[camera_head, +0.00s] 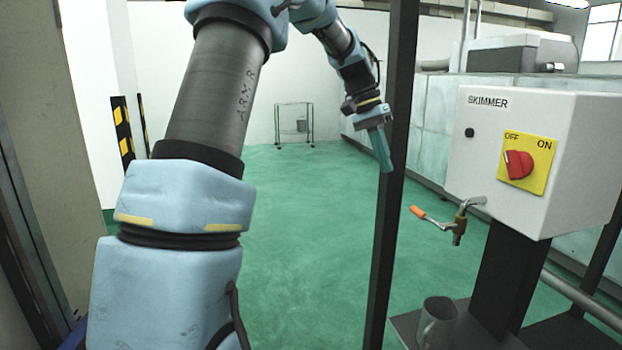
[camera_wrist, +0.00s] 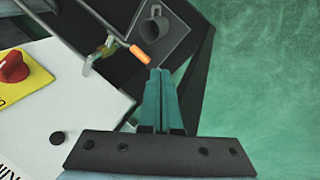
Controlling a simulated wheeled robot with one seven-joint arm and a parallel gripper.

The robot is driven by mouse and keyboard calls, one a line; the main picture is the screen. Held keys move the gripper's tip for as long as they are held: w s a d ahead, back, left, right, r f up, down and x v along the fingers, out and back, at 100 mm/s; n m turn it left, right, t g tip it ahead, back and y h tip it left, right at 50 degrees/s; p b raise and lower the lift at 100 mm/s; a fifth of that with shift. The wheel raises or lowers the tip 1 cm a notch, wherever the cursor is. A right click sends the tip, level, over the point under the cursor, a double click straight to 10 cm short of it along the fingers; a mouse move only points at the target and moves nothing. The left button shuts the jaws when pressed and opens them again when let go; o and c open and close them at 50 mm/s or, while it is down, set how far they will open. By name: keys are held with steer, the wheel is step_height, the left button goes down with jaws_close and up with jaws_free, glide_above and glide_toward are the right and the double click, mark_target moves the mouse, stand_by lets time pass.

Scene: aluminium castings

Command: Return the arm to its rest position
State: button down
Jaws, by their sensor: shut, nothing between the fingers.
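My arm rises through the left of the head view, and its far end hangs near the dark upright post. My gripper (camera_head: 386,168) points down there, its teal fingers together and empty. In the wrist view my gripper (camera_wrist: 160,72) shows shut, with nothing between the fingers. Its tips appear just below the orange tap handle in that picture; I cannot tell the distance between them.
The dark post (camera_head: 392,200) stands close by my gripper. Right of it are the white SKIMMER box (camera_head: 500,200) with a red switch (camera_head: 518,164), a brass tap (camera_head: 460,225) with an orange handle (camera_head: 418,212), and a grey mug (camera_head: 437,322) on a dark shelf. Green floor (camera_head: 310,240) is open.

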steer(key=s+a+f+n+t+y, duration=0.1)
steer(key=s+a+f+n, duration=0.1)
steer(key=s+a+f, duration=0.3)
steer(key=s+a+f+n+t+y, duration=0.1)
steer(key=s+a+f+n, duration=0.2)
steer(key=a, duration=1)
steer(key=s+a+f+n+t+y, duration=0.1)
steer(key=s+a+f+n+t, duration=0.1)
steer(key=s+a+f, duration=0.5)
steer(key=shift+s+a+n, duration=0.55)
steer(key=shift+a+n, duration=0.05)
steer(key=shift+a, duration=0.65)
